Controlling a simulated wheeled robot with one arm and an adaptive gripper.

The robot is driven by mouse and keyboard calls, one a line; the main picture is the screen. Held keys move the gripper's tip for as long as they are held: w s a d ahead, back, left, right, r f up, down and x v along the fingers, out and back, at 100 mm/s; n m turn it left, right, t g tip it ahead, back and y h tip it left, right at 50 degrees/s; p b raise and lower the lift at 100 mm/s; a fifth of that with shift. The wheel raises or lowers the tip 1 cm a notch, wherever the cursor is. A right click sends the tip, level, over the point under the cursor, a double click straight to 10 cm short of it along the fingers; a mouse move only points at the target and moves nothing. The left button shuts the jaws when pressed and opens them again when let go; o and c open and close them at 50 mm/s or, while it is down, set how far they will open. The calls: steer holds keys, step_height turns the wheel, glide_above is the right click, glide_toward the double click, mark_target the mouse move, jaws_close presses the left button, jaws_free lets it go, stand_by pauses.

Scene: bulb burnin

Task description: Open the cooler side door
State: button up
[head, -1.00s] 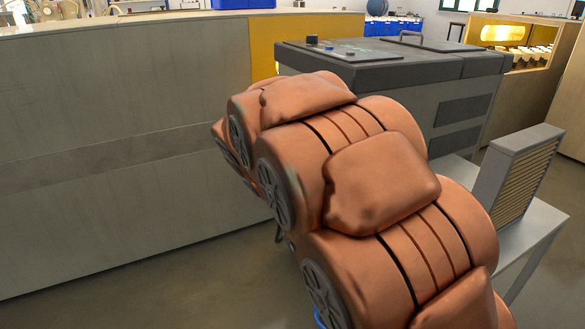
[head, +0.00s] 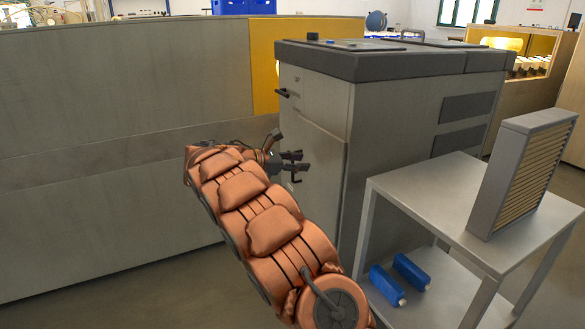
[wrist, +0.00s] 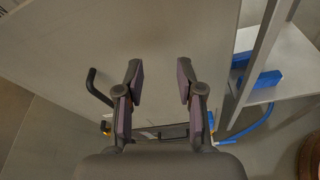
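The cooler (head: 395,115) is a grey cabinet with a dark top and dark vents on its right face. Its left face carries a pale door panel (head: 322,140), which looks closed. A dark handle (head: 284,94) sticks out near the top of that face. In the wrist view, a dark bent handle (wrist: 97,88) stands out from a pale panel, left of my fingers. My gripper (head: 297,162) is in front of the left face, below the upper handle. In the wrist view, my gripper (wrist: 160,78) is open and empty, with its fingers apart. Contact with the panel cannot be told.
A grey metal table (head: 430,195) stands right of the cooler, with a slatted filter (head: 525,175) on top. Blue cartridges (head: 398,278) lie on its lower shelf. A long grey wall (head: 110,120) runs along the left, with open floor before it.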

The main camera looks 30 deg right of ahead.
steer(key=w+a+f+n+t+h+b, duration=0.25)
steer(key=w+f+n+b, duration=0.35)
steer(key=w, duration=0.6)
steer(key=m, duration=0.1)
glide_above(293, 179)
steer(key=shift+w+d+f+h, duration=0.1)
steer(key=shift+w+f+h, duration=0.2)
steer(key=shift+f, duration=0.1)
jaws_close()
